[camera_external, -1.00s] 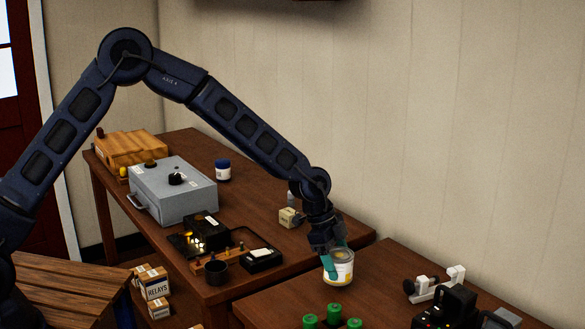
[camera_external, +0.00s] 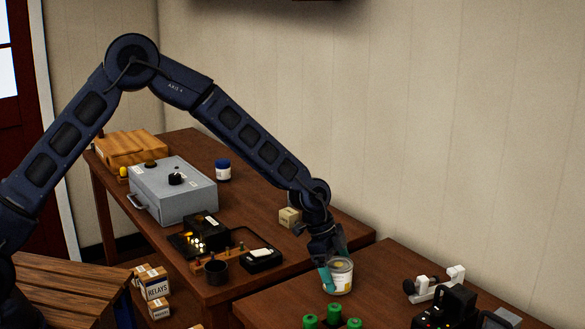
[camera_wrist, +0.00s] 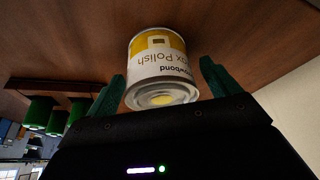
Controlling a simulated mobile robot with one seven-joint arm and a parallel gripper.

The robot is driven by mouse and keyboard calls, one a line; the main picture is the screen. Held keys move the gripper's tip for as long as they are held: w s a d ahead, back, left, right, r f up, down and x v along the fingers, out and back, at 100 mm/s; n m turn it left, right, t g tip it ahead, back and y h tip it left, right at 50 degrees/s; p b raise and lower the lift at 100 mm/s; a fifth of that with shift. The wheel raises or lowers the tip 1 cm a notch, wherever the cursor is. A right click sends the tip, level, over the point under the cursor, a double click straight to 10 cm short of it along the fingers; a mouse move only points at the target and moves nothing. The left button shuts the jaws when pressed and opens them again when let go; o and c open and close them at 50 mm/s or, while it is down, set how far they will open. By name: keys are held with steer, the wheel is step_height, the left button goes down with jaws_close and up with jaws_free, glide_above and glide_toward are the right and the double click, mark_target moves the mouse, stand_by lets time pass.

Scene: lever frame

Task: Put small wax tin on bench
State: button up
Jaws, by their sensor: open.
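The wax tin (camera_external: 342,281) is white and yellow with a pale metal lid, and it appears to stand upright on the near wooden bench. In the wrist view the tin (camera_wrist: 158,62) shows upside down, with the words "Wax Polish" on its label and its lid towards me. My gripper (camera_external: 335,271) is at the tin with its teal fingers pointing down. In the wrist view my gripper (camera_wrist: 162,88) is open, one finger on each side of the tin's lid end, with a visible gap on both sides.
Green cylinders (camera_external: 333,312) stand at the bench's front. A white device (camera_external: 436,283) and a black device (camera_external: 452,308) stand to the right. The farther bench (camera_external: 190,146) holds a grey box (camera_external: 173,196), a blue-lidded jar (camera_external: 223,172) and a black cup (camera_external: 216,272).

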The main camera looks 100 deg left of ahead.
steer(key=v, duration=1.2)
steer(key=s+d+r+y, duration=0.1)
steer(key=s+d+r, duration=0.45)
steer(key=d, duration=0.35)
steer(key=s+d+r+n, duration=0.1)
steer(key=s+d+r, duration=0.4)
steer(key=d+r, duration=0.3)
steer(key=s+d+r+y, duration=0.1)
steer(key=s+d+r, duration=0.45)
steer(key=d, duration=0.45)
steer(key=s+d+n, duration=0.1)
steer(key=s+d, duration=0.3)
steer(key=s, duration=0.5)
steer(key=s+d+r, duration=0.1)
steer(key=s+d, duration=0.3)
steer(key=s, duration=0.5)
steer(key=s+d+r+n, duration=0.1)
steer(key=s+d, duration=0.3)
steer(key=s, duration=0.5)
steer(key=shift+s+n+h, duration=0.3)
steer(key=shift+s, duration=0.05)
